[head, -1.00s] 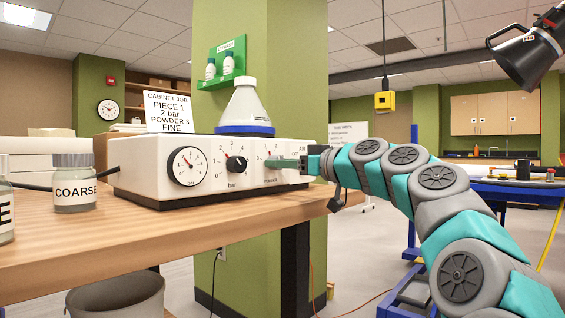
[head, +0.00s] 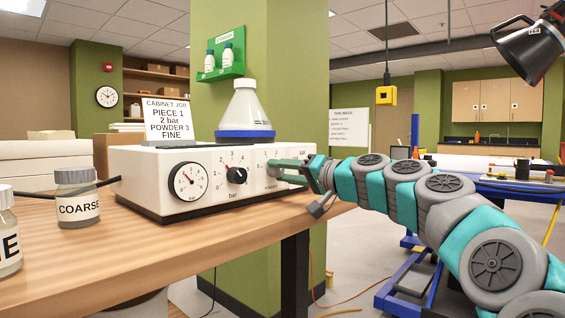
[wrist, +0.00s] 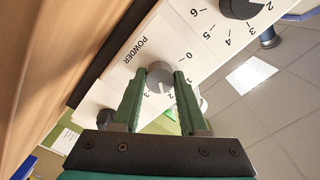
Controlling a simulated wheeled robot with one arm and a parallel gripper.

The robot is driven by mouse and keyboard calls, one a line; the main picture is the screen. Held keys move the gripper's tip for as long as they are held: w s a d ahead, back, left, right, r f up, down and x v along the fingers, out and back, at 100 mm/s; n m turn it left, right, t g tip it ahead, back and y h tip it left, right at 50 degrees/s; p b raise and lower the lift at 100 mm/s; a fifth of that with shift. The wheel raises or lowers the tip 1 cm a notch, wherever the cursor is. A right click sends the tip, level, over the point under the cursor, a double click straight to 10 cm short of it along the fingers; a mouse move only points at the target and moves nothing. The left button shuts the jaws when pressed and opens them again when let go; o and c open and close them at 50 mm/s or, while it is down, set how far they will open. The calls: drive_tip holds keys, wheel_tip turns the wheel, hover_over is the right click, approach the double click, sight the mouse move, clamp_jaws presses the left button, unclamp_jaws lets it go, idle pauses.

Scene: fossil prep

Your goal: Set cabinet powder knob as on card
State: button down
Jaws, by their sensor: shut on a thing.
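The card (head: 167,120) on the cabinet reads "CABINET JOB, PIECE 1, 2 bar, POWDER 3, FINE". The white cabinet (head: 145,180) stands on the bench. Its grey powder knob (wrist: 158,74) is in the wrist view, beside the word POWDER and a scale from 0 to 3. My gripper (wrist: 160,80) has its green fingers shut on the knob, one on each side. A light mark on the knob's face points towards the 2 and 3 side; its exact setting is hard to tell.
The black bar knob (head: 236,176) and a pressure gauge (head: 189,182) sit left of the powder knob. A flask (head: 246,105) stands on the cabinet. A COARSE jar (head: 77,200) and another jar (head: 8,235) stand at the left. The bench front is clear.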

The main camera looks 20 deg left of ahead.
drive_tip(key=m+p, duration=0.3)
drive_tip(key=m, duration=0.1)
drive_tip(key=shift+r+p, duration=0.2)
drive_tip(key=shift+p, duration=0.2)
drive_tip(key=shift+f+m+p, duration=0.15)
drive_tip(key=shift+m+p, duration=1.2)
drive_tip(key=shift+m, duration=0.45)
drive_tip(key=shift+c, duration=2.2)
unclamp_jaws()
drive_tip(key=shift+d, duration=0.15)
drive_tip(key=v, duration=0.7)
drive_tip(key=shift+s+d+b, duration=0.15)
drive_tip(key=shift+d+b, duration=0.1)
drive_tip(key=shift+b, duration=0.1)
drive_tip(key=shift+f, duration=0.1)
